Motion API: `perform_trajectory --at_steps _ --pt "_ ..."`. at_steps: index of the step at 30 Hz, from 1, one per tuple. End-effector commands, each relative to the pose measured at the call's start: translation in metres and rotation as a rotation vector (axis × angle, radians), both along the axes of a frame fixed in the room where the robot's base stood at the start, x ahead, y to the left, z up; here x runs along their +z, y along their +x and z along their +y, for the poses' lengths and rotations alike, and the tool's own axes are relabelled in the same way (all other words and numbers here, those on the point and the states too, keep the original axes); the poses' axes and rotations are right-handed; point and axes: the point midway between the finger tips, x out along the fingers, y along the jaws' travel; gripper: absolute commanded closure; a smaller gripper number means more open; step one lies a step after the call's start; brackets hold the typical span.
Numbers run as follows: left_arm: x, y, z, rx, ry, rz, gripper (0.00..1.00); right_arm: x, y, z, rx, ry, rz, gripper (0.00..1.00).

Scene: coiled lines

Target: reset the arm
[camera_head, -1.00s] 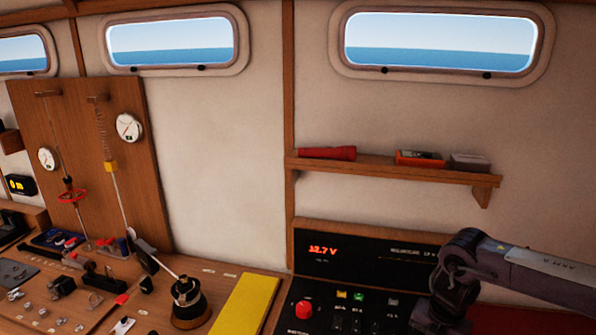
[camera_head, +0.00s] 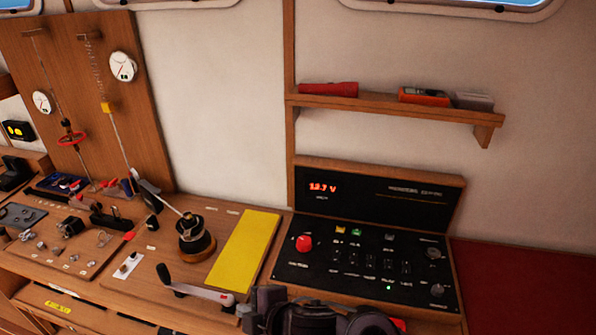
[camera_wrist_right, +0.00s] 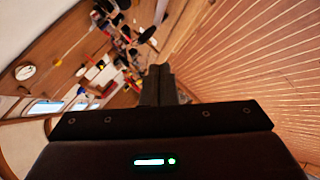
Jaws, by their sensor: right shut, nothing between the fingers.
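My right gripper (camera_wrist_right: 159,73) shows in the right wrist view, its two dark fingers together with nothing between them. They point up the picture, apart from the bench and the slatted wood surface beyond. In the head view, dark parts of my right arm (camera_head: 305,318) show at the bottom edge, in front of the bench; the fingertips are hard to make out there. My left gripper is not in view.
The bench holds a black winch (camera_head: 195,238), a crank handle (camera_head: 197,291), a yellow mat (camera_head: 245,250) and a control panel (camera_head: 370,262) with a red knob. A shelf (camera_head: 380,104) is above. A rigging board (camera_head: 85,100) stands at left.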

Motion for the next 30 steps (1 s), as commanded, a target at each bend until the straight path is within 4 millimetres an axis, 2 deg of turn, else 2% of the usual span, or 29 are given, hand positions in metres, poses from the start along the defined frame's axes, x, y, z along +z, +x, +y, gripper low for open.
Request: perform_trajectory --at_steps 2,5,6,8,12,18,26,30 --pt "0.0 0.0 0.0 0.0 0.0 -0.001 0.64 0.012 0.0 -0.014 -0.174 0.093 0.083 1.0" --pt "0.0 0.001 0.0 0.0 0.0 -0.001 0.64 0.017 0.004 -0.052 -0.418 0.177 0.201 1.0" --pt "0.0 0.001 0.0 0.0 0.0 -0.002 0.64 0.015 0.003 -0.071 -0.52 0.204 0.255 1.0" --pt "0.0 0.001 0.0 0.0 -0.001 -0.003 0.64 0.009 0.0 -0.102 -0.672 0.234 0.337 1.0" --pt "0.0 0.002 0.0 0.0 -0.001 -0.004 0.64 -0.011 -0.02 -0.167 -0.966 0.263 0.502 1.0" --pt "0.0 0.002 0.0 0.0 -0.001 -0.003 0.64 -0.036 -0.06 -0.233 -1.257 0.257 0.673 1.0" --pt "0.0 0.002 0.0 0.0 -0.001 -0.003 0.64 -0.055 -0.116 -0.292 -1.537 0.225 0.833 1.0" --pt "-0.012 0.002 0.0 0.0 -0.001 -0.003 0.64 -0.103 -0.106 -0.29 -1.537 0.213 0.843 1.0"
